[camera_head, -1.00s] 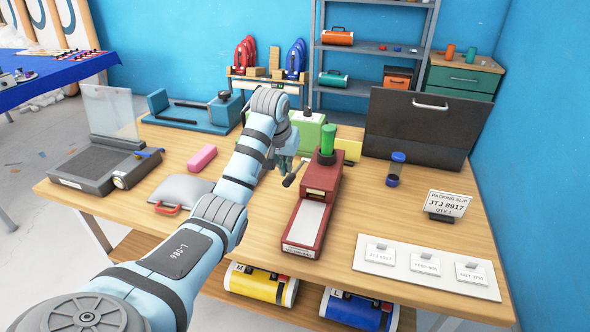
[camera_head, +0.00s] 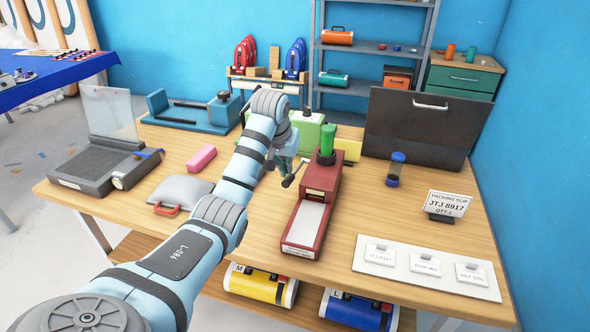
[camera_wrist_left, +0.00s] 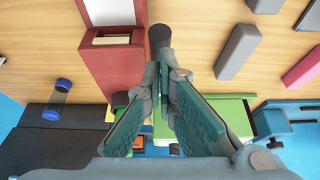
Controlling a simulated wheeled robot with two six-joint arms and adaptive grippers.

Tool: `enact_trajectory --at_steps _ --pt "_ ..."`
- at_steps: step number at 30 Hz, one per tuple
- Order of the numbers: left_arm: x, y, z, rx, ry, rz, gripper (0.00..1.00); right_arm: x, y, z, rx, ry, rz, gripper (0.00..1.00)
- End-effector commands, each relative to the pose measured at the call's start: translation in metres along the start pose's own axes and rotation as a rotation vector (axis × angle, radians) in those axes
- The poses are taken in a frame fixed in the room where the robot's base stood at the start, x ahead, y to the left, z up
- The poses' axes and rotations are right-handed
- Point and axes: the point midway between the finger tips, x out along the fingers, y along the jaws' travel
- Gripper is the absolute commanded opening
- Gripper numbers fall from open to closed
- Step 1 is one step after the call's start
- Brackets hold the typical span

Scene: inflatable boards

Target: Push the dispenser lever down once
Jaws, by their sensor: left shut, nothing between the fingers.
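The red dispenser (camera_head: 325,190) stands mid-table with a green cylinder (camera_head: 327,140) on top and a pale panel on its sloping front. Its lever (camera_head: 289,181) sticks out on the left side, angled downward, with a dark round knob at its end. My left gripper (camera_head: 281,170) is beside the dispenser at the lever. In the left wrist view, my left gripper (camera_wrist_left: 164,72) has its green-padded fingertips together and empty. The lever knob (camera_wrist_left: 159,38) is just past the tips there, and contact cannot be told. The dispenser (camera_wrist_left: 112,65) is left of the fingers. My right gripper is out of view.
A blue-capped vial (camera_head: 396,168) and a packing slip stand (camera_head: 447,205) are to the right. A white card board (camera_head: 426,270) lies at the front right. A pink block (camera_head: 202,158) and grey pouch (camera_head: 180,190) lie left. A green box (camera_head: 309,130) stands behind.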

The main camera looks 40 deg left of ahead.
Motion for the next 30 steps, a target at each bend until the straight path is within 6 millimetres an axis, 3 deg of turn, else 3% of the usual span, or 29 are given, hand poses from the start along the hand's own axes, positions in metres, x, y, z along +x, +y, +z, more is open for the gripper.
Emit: enact_trajectory --at_steps 30 --pt "0.066 0.0 0.029 0.0 -0.003 0.0 0.0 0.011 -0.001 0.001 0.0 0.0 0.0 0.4"
